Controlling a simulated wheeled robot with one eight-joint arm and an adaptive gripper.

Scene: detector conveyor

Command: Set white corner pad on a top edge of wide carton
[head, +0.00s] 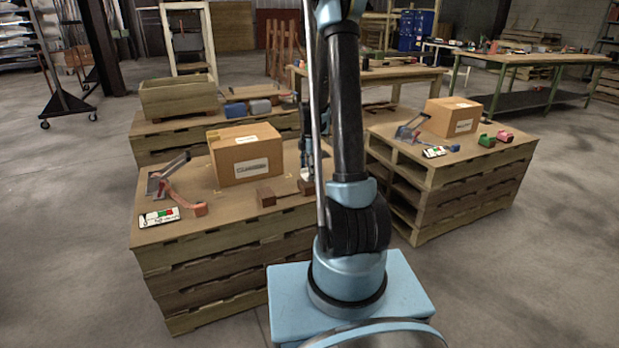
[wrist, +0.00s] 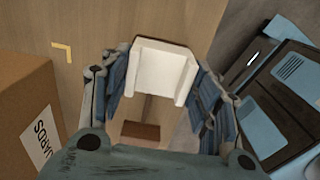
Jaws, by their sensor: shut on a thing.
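The white corner pad (wrist: 165,72) is held between the blue fingers of my gripper (wrist: 160,95) in the wrist view. The pad is apart from any carton. A brown carton (head: 232,160) with a white label stands on the near pallet stack and looks the larger of two. Its side also shows at the left of the wrist view (wrist: 25,110). In the head view my gripper (head: 306,172) is low over the right part of that stack, right of the carton, partly hidden by my arm. A second carton (head: 450,118) stands on the right stack; I cannot tell which is called wide.
Brown blocks (head: 266,197) lie in front of the near carton, and one shows below the pad (wrist: 140,131). A strapping tool (head: 172,185) and a colored card (head: 159,217) lie left.

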